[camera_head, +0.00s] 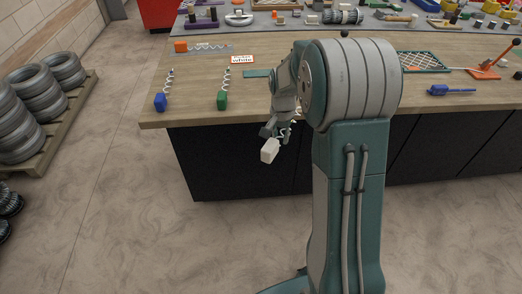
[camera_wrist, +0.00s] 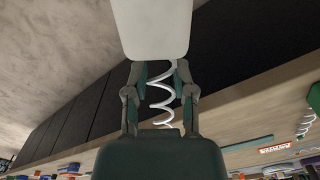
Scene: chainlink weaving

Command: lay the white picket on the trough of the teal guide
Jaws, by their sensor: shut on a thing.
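The white picket is a pale wire coil with a white block (camera_head: 269,150) at one end. My gripper (camera_wrist: 158,75) is shut on it; the coil shows between the fingers and the block fills the top of the wrist view (camera_wrist: 152,25). In the head view, the gripper and picket are in front of the bench's front edge, clear of the top. A flat teal strip (camera_head: 257,73), seemingly the teal guide, lies on the bench beyond my arm. My arm hides its right part, and its trough cannot be made out.
A card reading "white" (camera_head: 243,60) lies behind the teal strip. Blue-ended (camera_head: 160,102) and green-ended (camera_head: 222,101) coils lie on the bench's left, an orange-ended one (camera_head: 182,47) farther back. At right are a teal-framed mesh (camera_head: 422,61), an orange lever (camera_head: 487,72) and a blue tool (camera_head: 440,91).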

